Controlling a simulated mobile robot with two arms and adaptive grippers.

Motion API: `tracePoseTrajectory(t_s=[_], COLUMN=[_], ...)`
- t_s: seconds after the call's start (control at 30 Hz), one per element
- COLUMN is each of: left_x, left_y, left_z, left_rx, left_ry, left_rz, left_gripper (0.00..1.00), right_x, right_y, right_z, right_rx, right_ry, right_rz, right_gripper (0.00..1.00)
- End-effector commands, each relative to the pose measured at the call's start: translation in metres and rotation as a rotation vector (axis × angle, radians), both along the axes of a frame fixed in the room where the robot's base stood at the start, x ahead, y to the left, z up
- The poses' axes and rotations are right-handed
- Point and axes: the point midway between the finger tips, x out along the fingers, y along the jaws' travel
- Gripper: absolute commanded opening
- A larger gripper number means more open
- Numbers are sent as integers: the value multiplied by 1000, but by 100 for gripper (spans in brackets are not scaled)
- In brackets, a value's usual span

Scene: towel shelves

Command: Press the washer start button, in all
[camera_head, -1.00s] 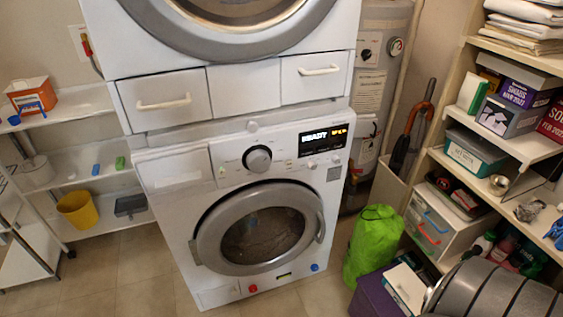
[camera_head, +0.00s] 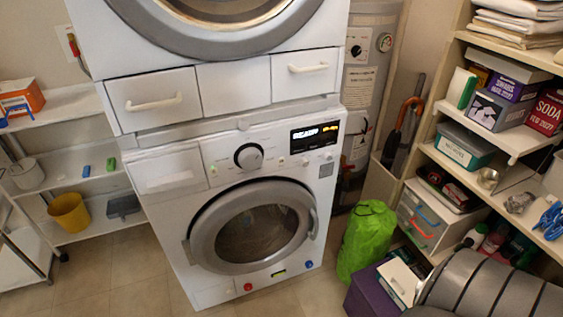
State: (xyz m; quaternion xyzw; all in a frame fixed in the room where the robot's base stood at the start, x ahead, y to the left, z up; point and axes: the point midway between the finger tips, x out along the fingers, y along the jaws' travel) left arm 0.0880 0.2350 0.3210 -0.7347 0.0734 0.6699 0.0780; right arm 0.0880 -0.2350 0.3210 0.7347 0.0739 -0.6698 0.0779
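A white front-loading washer (camera_head: 175,215) stands in the middle, below a second stacked machine (camera_head: 215,75). Its round grey door (camera_head: 205,250) is shut. A dark dial (camera_head: 248,156) and a lit display (camera_head: 315,137) are on its control panel, and the display text seems to read READY. Small buttons lie around the dial and under the display; which one is the start button I cannot tell. A red knob (camera_head: 247,287) and a blue knob (camera_head: 311,264) sit at the washer's bottom edge. Neither of my grippers shows; only a grey arm part is at the lower right.
A bright green bag (camera_head: 366,240) and a purple box (camera_head: 366,289) stand on the floor right of the washer. Shelves (camera_head: 520,137) with boxes line the right side. A white shelf with a yellow bucket (camera_head: 69,212) is at left. Floor before the washer is clear.

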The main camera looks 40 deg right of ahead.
Motion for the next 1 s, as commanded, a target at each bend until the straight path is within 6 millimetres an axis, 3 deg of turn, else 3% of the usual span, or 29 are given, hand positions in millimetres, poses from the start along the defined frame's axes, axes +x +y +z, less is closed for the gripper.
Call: tracePoseTrajectory(t_s=[0.33, 1.0], left_x=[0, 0], left_y=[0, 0], left_z=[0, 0], left_rx=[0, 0], left_ry=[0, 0], left_rz=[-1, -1], left_gripper=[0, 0], right_x=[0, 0], right_y=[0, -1], right_z=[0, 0], right_rx=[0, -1], right_ry=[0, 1], right_rz=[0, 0], right_gripper=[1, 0])
